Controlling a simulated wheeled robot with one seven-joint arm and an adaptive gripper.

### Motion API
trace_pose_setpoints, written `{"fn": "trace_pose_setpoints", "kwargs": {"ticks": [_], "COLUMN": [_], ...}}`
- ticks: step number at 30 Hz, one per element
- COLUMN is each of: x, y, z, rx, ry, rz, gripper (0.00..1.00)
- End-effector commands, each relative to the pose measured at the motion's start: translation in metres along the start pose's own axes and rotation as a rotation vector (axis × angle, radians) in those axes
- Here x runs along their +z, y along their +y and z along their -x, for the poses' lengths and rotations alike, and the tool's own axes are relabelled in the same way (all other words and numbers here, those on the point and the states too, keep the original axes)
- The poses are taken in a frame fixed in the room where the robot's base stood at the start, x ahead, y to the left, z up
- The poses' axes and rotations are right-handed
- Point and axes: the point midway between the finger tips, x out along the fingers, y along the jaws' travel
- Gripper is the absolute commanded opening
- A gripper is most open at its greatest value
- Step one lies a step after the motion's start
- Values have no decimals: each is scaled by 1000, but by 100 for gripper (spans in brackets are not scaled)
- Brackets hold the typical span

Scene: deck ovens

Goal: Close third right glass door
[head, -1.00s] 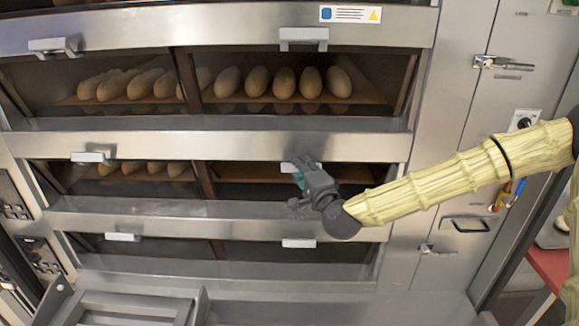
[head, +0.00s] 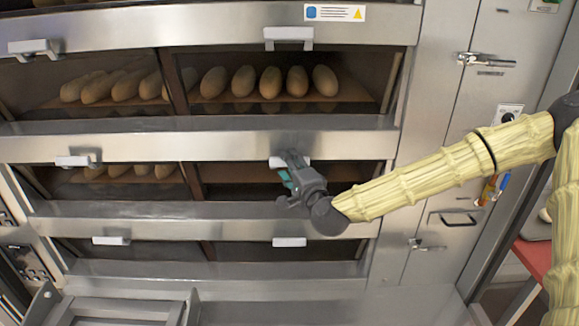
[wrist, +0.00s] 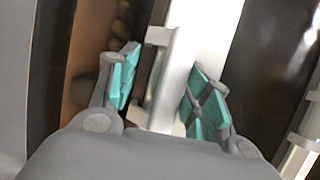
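The oven front shows stacked decks of glass doors, each with a left and a right pane. My gripper (head: 290,180) is at the right door of the middle visible deck, beside its pale handle (head: 276,162). In the wrist view my gripper (wrist: 163,88) is open, its teal-padded fingers apart. The handle (wrist: 160,62) and a steel rail (wrist: 196,45) show between them, with no clear grip. Behind that right glass door (head: 240,174) a brown shelf shows without loaves. My gripper hides part of the door, and its exact angle cannot be told.
Loaves (head: 270,82) lie behind the deck above. The lower deck has a right handle (head: 289,242). A steel cabinet with a latch (head: 485,61) stands right of the oven. A red surface (head: 535,257) is at the lower right. A steel frame (head: 115,305) is at the lower left.

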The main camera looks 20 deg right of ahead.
Motion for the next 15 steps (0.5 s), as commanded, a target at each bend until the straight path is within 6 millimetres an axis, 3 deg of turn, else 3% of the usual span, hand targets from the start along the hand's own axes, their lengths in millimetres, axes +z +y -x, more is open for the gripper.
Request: {"fn": "trace_pose_setpoints", "kwargs": {"ticks": [8, 15], "x": [0, 0], "y": [2, 2], "z": [8, 45], "rx": [3, 4], "ry": [-1, -1], "rz": [0, -2], "gripper": [46, 46]}}
